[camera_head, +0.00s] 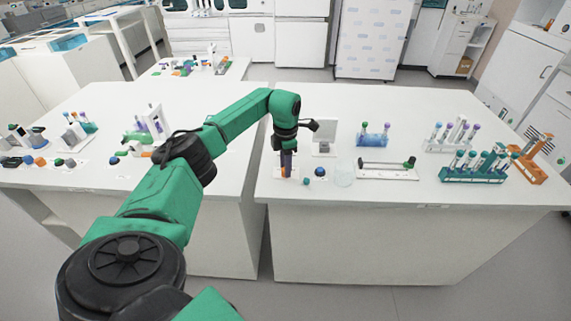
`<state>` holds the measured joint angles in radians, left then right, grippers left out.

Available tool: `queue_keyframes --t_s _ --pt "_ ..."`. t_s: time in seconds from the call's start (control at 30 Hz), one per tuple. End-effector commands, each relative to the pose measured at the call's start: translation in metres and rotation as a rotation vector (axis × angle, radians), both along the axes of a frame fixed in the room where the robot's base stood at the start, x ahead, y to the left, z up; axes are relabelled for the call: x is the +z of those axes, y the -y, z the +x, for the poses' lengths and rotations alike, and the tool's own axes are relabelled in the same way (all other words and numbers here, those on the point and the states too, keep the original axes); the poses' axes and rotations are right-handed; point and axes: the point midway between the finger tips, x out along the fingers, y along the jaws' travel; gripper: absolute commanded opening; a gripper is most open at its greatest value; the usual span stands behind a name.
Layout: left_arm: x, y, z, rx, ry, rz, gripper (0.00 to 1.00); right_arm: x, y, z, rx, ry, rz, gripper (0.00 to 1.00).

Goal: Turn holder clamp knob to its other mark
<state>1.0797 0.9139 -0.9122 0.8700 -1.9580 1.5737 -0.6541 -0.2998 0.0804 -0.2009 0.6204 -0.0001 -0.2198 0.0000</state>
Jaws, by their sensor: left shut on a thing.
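My left gripper (286,168) points straight down near the front left of the right-hand table. It is shut on a small orange piece (285,173) that looks like a knob on a white base; the fingers hide most of it, and no marks can be read. A low white holder (388,172) with a dark bar lies further right, with a green and black knob (409,163) at its right end. That knob is apart from the gripper. My right gripper is not in view.
A blue knob (320,172) and a teal piece (307,181) lie just right of the gripper, near a clear beaker (344,175). A blue tube rack (372,139), a teal rack (474,175) and an orange stand (531,160) stand further right. A gap separates the two tables.

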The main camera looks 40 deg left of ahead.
Motion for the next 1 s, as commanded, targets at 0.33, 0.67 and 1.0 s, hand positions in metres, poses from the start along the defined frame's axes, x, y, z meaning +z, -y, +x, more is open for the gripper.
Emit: queue_keyframes --t_s 0.33,0.67,1.0 --pt "0.0036 -0.0006 0.0017 0.265 0.007 0.000 0.00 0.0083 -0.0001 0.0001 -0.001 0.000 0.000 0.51" --pt "0.0034 -0.0005 0.0024 0.380 0.010 -0.002 0.00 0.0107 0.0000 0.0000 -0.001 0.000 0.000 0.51" --pt "0.0035 -0.0007 0.0027 0.395 0.011 -0.001 0.00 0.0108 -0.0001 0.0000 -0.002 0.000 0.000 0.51"
